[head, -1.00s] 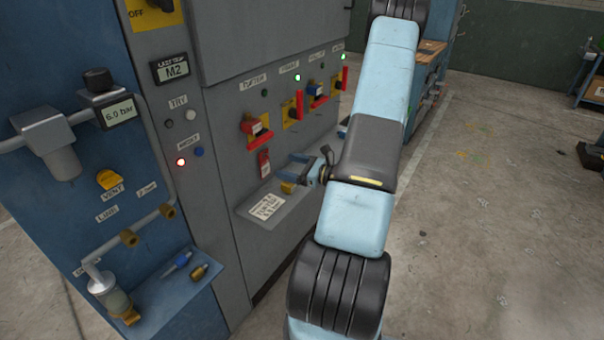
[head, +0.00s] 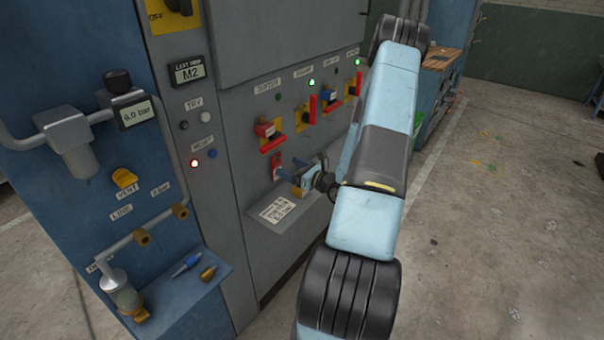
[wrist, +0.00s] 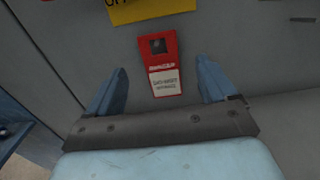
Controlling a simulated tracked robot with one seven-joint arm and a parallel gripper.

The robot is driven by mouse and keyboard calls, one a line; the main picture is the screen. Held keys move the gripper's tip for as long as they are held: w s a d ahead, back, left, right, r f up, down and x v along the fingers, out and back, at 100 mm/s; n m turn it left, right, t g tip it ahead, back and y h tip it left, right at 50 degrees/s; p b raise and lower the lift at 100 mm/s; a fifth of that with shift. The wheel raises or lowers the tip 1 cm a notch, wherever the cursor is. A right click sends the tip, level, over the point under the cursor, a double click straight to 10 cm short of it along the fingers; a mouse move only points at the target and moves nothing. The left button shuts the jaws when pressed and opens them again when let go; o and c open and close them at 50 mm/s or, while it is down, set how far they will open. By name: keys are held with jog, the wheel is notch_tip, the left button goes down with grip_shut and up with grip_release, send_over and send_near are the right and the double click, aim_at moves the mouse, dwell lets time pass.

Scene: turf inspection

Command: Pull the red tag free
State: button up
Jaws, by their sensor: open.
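The red tag (wrist: 163,64) hangs on the grey cabinet front in the wrist view, with a dark square near its top and a white printed label on its lower part. In the head view the tag (head: 276,166) hangs below the leftmost red-handled switch, partly hidden by my gripper. My gripper (wrist: 160,85) is open, with one blue finger on each side of the tag and clear gaps between. In the head view my gripper (head: 292,170) is close to the panel, above the small shelf. I cannot tell how far the fingertips are from the panel.
A red-handled switch (head: 269,136) on a yellow plate sits just above the tag. More switches (head: 306,113) run to the right. A grey shelf (head: 258,232) with a printed card juts out below. A blue panel with pipes (head: 150,236) stands at left. Open floor (head: 480,240) lies right.

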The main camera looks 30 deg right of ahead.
jog(key=shift+x, duration=2.35)
jog(key=c, duration=1.1)
jog(key=shift+c, duration=0.2)
jog(key=shift+r, duration=0.5)
jog(key=shift+v, duration=1.9)
